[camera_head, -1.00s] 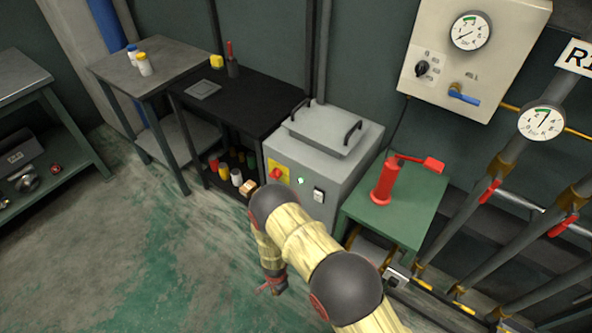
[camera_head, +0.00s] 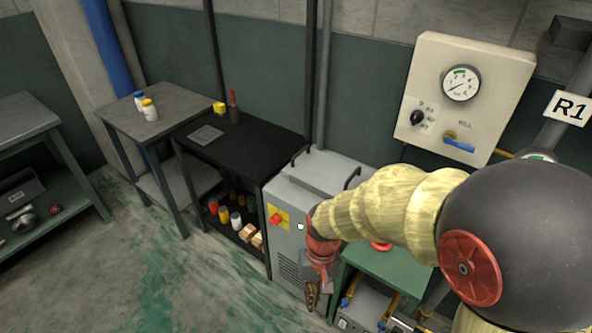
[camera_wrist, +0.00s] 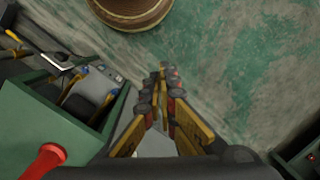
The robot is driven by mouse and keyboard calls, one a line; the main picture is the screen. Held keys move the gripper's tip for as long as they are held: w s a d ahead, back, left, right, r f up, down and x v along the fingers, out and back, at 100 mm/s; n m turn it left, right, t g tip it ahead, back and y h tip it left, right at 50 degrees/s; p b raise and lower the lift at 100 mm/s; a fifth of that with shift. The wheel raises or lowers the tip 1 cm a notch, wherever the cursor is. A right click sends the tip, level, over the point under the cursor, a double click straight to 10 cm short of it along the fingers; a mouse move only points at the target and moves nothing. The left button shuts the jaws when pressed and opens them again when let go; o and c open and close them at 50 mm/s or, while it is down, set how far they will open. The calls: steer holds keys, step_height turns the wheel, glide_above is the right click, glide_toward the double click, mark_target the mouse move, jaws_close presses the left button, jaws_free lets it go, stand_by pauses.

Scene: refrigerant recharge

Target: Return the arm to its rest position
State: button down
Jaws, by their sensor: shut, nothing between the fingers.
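My gripper (camera_head: 313,296) hangs low in the head view, pointing down in front of the grey machine (camera_head: 290,243) and left of the green stand (camera_head: 388,268). Its fingers are together and empty. In the wrist view the gripper's yellow-and-dark fingers (camera_wrist: 164,72) meet above the stained floor, with nothing between them. My arm, in a yellowish sleeve, is bent across the right of the head view. It hides part of the machine, most of the green stand and most of the red hand pump (camera_head: 381,246).
A black cart (camera_head: 262,143) and a grey table (camera_head: 178,112) stand left of the machine. A gauge panel (camera_head: 487,75) is on the wall above. In the wrist view, the green stand (camera_wrist: 45,125) is close at left. Open floor (camera_head: 160,285) lies at left.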

steer(key=s+d+r+t, duration=0.2)
steer(key=d+r, duration=0.3)
steer(key=r, duration=0.3)
steer(key=s+d+r+m+t, duration=0.1)
steer(key=s+d+r+t, duration=0.2)
steer(key=r, duration=0.5)
steer(key=s+d+r+t+p, duration=0.1)
steer(key=s+d+r+t, duration=0.1)
steer(key=d+r, duration=0.4)
step_height(320, 180, up, 3)
steer(key=shift+s+d+f+m+h, duration=0.2)
steer(key=shift+s+d+m+h, duration=0.15)
steer(key=shift+s+m+h, duration=0.05)
